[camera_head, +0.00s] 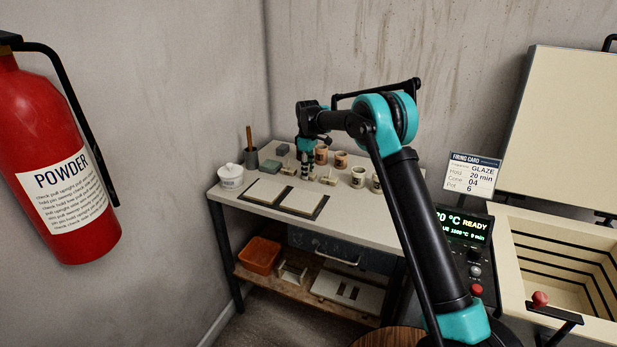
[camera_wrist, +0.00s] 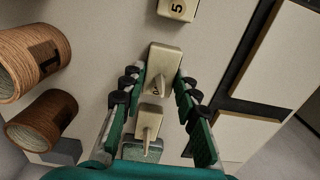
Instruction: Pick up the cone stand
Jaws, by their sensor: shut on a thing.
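Several small cream cone stands, blocks with a cone leaning up from each, sit in a row on the worktable (camera_head: 372,227). In the wrist view my gripper (camera_wrist: 160,82) is shut on the middle cone stand (camera_wrist: 165,58), its dark finger pads against both sides; the stand's number is mostly hidden. A second cone stand (camera_wrist: 151,118) shows nearer my palm, between the fingers' bases. Another cone stand (camera_wrist: 178,8), marked 5, is beyond the fingertips. In the head view my gripper (camera_head: 305,172) points down at the row, and the held stand is hard to make out.
Brown pots (camera_wrist: 38,62) stand left of the fingers in the wrist view. A firing card (camera_head: 472,172) and open kiln (camera_head: 560,255) are at right.

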